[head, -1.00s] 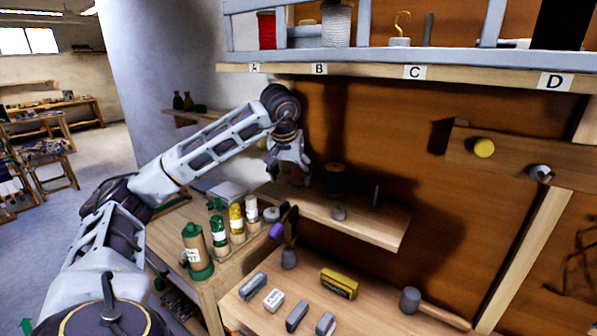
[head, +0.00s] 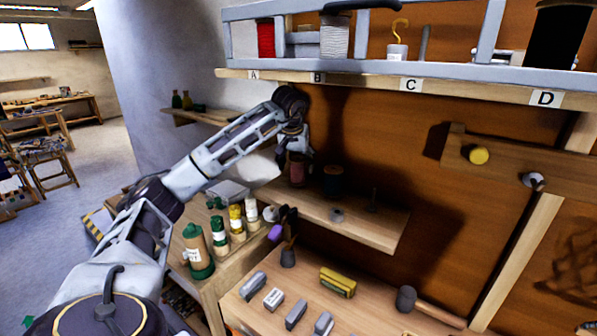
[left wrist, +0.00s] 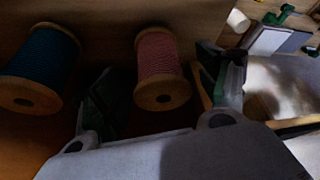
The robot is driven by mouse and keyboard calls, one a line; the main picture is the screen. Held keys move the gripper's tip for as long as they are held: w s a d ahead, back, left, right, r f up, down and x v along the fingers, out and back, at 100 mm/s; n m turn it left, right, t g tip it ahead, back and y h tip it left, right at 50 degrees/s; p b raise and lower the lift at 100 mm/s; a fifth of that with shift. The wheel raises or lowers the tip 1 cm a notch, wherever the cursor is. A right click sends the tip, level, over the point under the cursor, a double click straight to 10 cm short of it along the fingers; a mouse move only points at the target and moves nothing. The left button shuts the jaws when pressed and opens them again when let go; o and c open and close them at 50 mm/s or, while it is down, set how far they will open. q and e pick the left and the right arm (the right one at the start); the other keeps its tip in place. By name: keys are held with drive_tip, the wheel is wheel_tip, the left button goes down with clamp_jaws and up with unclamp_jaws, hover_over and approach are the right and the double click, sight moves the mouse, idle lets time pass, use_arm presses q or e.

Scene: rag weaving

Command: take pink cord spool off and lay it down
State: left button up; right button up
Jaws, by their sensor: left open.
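The pink cord spool (left wrist: 158,62) has wooden ends and shows in the left wrist view between the two fingers of my left gripper (left wrist: 155,78). The fingers are spread apart, with a gap on each side of the spool. In the head view the pink spool (head: 297,172) stands on the small wooden shelf (head: 375,228), in shadow, just below my left gripper (head: 297,148). A dark teal spool (head: 333,180) stands to its right; it also shows in the left wrist view (left wrist: 42,62). My right gripper is not seen.
An upper rack (head: 385,84) labelled A to D holds a red spool (head: 266,40), a white spool (head: 335,37) and a large black spool (head: 556,38). A thin peg (head: 373,200) and a grey ring (head: 337,215) are on the small shelf. Several bottles stand at lower left.

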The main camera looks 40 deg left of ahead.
sight(299, 172)
use_arm(q)
drive_tip(key=shift+w+a, duration=0.15)
drive_tip(key=shift+w, duration=0.25)
drive_tip(key=shift+p+x, duration=0.3)
drive_tip(key=shift+x, duration=2.2)
drive_tip(key=shift+s, duration=0.1)
drive_tip(key=c, duration=1.2)
